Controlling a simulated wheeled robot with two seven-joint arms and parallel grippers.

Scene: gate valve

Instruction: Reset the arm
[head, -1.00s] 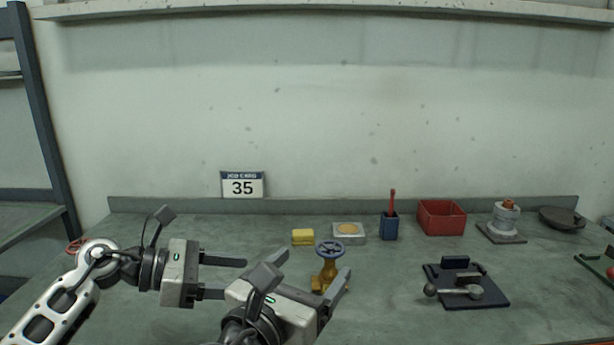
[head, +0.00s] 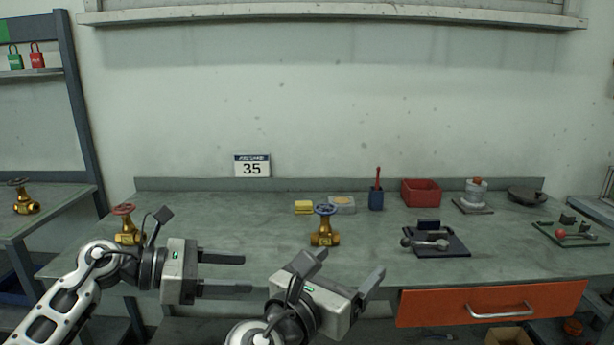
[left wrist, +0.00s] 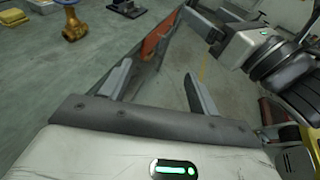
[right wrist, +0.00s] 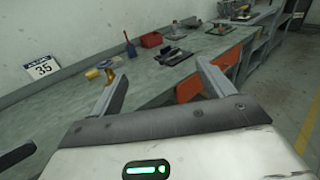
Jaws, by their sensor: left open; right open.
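My left gripper (head: 245,275) is open and empty in the head view, its fingers pointing right in front of the bench's front edge. My right gripper (head: 350,275) is open and empty, lower and to the right, its fingers pointing up and right. A brass gate valve with a blue handwheel (head: 325,232) stands upright on the bench (head: 270,242) behind both grippers, apart from them. A brass valve with a red handwheel (head: 127,230) stands at the bench's left end, behind my left arm and partly hidden by it. The blue-wheel valve also shows in the left wrist view (left wrist: 73,22).
A dark plate with a lever (head: 435,240) lies right of the valve. An orange drawer (head: 490,303) is below. Another valve (head: 25,200) stands on the left shelf.

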